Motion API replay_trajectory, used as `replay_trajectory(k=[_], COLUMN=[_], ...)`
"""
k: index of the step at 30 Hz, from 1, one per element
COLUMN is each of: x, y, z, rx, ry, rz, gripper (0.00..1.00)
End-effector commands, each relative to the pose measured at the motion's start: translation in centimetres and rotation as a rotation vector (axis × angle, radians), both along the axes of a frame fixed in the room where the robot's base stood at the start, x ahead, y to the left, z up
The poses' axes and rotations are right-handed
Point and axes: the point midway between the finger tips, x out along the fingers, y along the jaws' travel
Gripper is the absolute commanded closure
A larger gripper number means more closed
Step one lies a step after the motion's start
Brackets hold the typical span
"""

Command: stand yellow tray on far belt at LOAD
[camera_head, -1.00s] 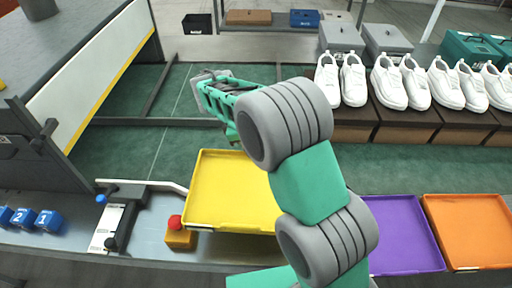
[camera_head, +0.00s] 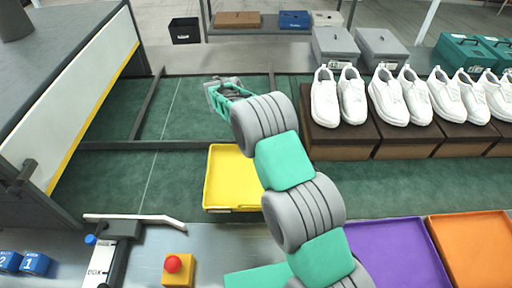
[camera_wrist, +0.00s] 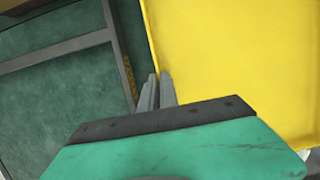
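The yellow tray (camera_head: 230,180) shows in the head view over the green far belt (camera_head: 180,175), partly hidden by my arm. I cannot tell whether it touches the belt. In the wrist view the tray (camera_wrist: 235,65) fills the right side. My gripper (camera_wrist: 158,88) has its two fingers close together at the tray's left edge and appears shut on its rim. In the head view the hand is at the arm's far end, its fingertips hidden. A dark strip beside the tray (camera_wrist: 125,65) carries yellowish lettering too small to read. No LOAD mark is readable.
White shoes (camera_head: 340,95) stand on brown boxes at the right. A purple tray (camera_head: 395,255) and an orange tray (camera_head: 475,250) lie on the near surface. A red button (camera_head: 173,263) and a lever fixture (camera_head: 130,225) are at the near left. A grey machine (camera_head: 60,100) stands left.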

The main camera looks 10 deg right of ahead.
Motion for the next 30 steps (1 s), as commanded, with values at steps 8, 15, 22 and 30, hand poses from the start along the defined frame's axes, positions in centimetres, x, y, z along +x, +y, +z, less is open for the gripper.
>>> replay_trajectory(k=[8, 15, 22, 30], x=[2.5, 2.6, 2.6, 2.6], y=[-1.8, -1.9, -1.9, -1.9], z=[-3.6, -6.6, -6.8, -6.9], rx=[0.0, 0.0, 0.0, 0.0], ry=[0.0, -0.001, -0.001, 0.0], rz=[-0.005, -0.005, -0.005, -0.005], gripper=[1.0, 1.0, 1.0, 0.76])
